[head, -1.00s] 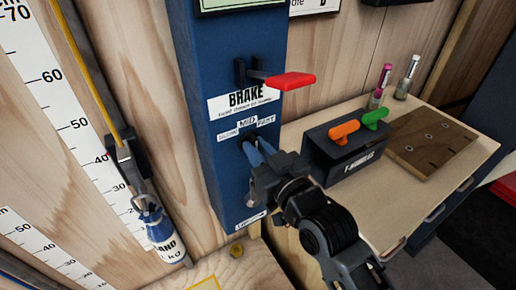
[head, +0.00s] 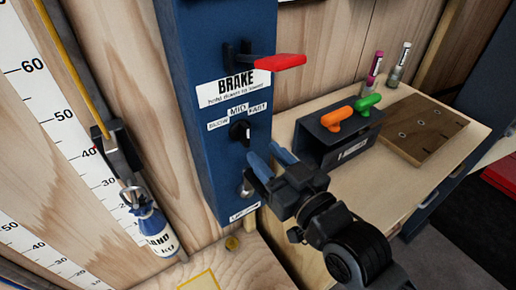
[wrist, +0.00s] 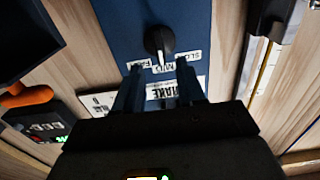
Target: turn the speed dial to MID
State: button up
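The black speed dial (head: 239,131) is on the blue column, under an arc of labels: SLOW at left, MID (head: 238,110) at top, FAST at right. In the wrist view, which is upside down, the dial (wrist: 158,40) shows its white pointer directed at the MID label (wrist: 161,69). My gripper (head: 267,158) is open and empty, to the lower right of the dial in the head view and apart from it. In the wrist view its two blue fingers (wrist: 158,72) stand apart, with the dial beyond the gap.
A red brake lever (head: 278,63) juts out above the dial. A silver fitting (head: 246,188) is below it. At right, a dark box (head: 317,150) with orange and green handles stands on a wooden bench.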

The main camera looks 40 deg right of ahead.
jog(key=shift+s, duration=0.6)
jog(key=s+f+g, duration=0.1)
jog(key=s+f, duration=0.1)
jog(key=s, duration=1.2)
jog(key=s+a+f+g, duration=0.1)
jog(key=s+g, duration=0.1)
jog(key=s, duration=1.2)
jog(key=shift+s+a+f+y, duration=0.2)
jog(key=shift+f+y, duration=0.1)
jog(key=shift+f, duration=0.1)
